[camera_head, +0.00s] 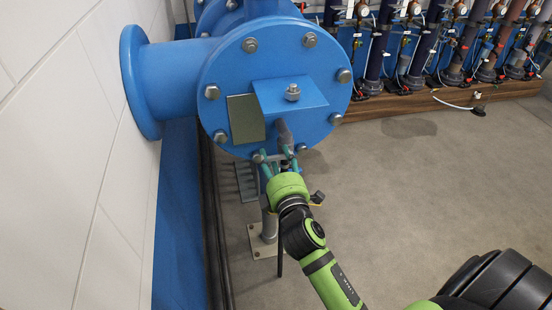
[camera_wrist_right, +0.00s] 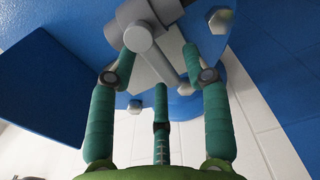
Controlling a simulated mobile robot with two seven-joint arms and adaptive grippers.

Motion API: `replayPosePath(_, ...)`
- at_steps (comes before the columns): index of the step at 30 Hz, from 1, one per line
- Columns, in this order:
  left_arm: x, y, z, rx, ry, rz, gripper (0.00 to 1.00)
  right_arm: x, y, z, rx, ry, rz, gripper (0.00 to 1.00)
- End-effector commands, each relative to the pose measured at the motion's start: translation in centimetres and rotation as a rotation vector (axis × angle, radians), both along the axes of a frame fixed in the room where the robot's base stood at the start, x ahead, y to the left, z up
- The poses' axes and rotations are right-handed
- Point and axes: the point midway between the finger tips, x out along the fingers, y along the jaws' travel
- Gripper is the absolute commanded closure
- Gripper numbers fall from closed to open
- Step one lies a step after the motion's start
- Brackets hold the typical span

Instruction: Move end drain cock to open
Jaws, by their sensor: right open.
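The end drain cock (camera_head: 284,132) is a small grey fitting low on the front of the blue round end cover (camera_head: 225,75). In the right wrist view the cock (camera_wrist_right: 140,37) shows a round grey hub with a flat lever slanting down to the right. My right gripper (camera_head: 280,160) is just below the cock, coming up from beneath. In the right wrist view its green fingers (camera_wrist_right: 161,60) are spread open, with the lever between the two upper ones. I cannot tell whether any finger touches the lever. My left gripper is not in view.
A white panelled wall (camera_head: 60,150) stands close on the left. A grey support post on a base plate (camera_head: 265,241) is below the vessel. A row of dark pipes with gauges (camera_head: 425,45) stands at the back right. The grey floor (camera_head: 410,190) to the right is mostly clear.

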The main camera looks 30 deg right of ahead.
Motion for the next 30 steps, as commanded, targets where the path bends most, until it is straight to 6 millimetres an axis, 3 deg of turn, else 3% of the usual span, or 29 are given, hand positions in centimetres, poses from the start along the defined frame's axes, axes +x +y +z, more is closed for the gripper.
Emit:
replayPosePath(4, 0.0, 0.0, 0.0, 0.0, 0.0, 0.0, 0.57, 0.0, 0.0, 0.0, 0.0, 0.0, 0.0, 0.51)
replayPosePath(6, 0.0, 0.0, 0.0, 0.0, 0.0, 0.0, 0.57, 0.0, 0.0, 0.0, 0.0, 0.0, 0.0, 0.79)
replayPosePath(8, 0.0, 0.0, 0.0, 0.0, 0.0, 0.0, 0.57, 0.0, 0.0, 0.0, 0.0, 0.0, 0.0, 1.0)
replayPosePath(20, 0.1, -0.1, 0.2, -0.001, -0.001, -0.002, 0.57, 0.0, 0.0, 0.1, 0.028, -0.006, -0.001, 1.0)
replayPosePath(30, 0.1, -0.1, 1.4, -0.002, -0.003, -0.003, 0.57, -0.1, -0.3, 1.1, 0.223, -0.059, -0.003, 1.0)
